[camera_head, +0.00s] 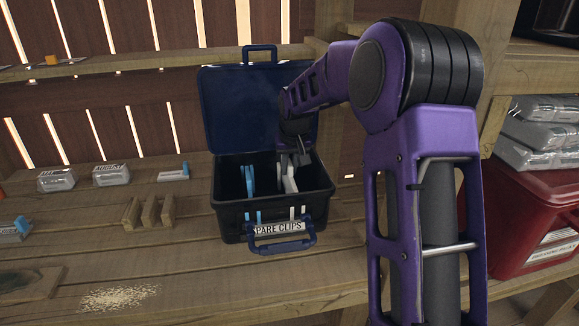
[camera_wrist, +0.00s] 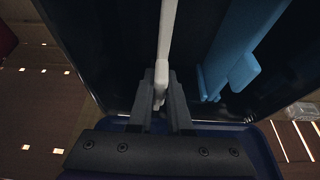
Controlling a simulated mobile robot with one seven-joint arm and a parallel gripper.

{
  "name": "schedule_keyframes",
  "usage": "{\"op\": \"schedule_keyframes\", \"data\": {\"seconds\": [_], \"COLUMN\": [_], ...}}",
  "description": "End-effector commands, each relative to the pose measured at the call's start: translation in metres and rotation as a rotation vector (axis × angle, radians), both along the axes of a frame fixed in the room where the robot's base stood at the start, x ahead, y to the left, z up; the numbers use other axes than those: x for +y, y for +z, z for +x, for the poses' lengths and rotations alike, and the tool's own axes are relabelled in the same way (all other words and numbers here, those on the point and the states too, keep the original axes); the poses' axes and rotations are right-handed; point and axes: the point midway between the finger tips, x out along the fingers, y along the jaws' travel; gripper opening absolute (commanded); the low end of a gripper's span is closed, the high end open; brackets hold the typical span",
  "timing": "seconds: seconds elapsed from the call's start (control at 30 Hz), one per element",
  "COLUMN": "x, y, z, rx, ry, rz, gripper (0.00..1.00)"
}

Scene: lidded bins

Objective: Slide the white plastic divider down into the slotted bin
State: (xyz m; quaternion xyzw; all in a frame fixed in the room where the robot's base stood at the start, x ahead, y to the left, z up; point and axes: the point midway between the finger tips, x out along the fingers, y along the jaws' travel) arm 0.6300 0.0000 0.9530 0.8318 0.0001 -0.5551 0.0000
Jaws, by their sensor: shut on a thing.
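The slotted bin (camera_head: 230,225) is dark, with a "SPARE CLIPS" label on its front and its blue lid (camera_head: 235,112) standing open behind. My gripper (camera_head: 293,158) is over the right part of the bin opening. It is shut on the white plastic divider (camera_head: 288,184), which hangs down inside the bin, upright or nearly so. In the wrist view the divider (camera_wrist: 167,35) runs away from between the fingertips (camera_wrist: 161,92). A blue divider (camera_head: 249,182) stands in the bin to the left. Whether the white divider's edges are in slots cannot be told.
The front handle (camera_head: 283,244) sticks out from the bin. A small wooden slotted block (camera_head: 150,213) and several wrapped packs (camera_head: 111,175) lie on the slatted bench to the left. A red bin (camera_head: 525,215) stands at the right. The bench front-left holds scattered grains (camera_head: 118,298).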

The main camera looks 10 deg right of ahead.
Motion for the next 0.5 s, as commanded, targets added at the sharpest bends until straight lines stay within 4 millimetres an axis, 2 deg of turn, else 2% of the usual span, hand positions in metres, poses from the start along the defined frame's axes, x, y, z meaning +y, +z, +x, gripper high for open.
{"op": "schedule_keyframes", "data": {"seconds": [0.5], "x": [0.000], "y": [-0.014], "z": [0.000], "rx": [0.001], "ry": [0.000], "rz": [0.000], "gripper": [0.00]}}
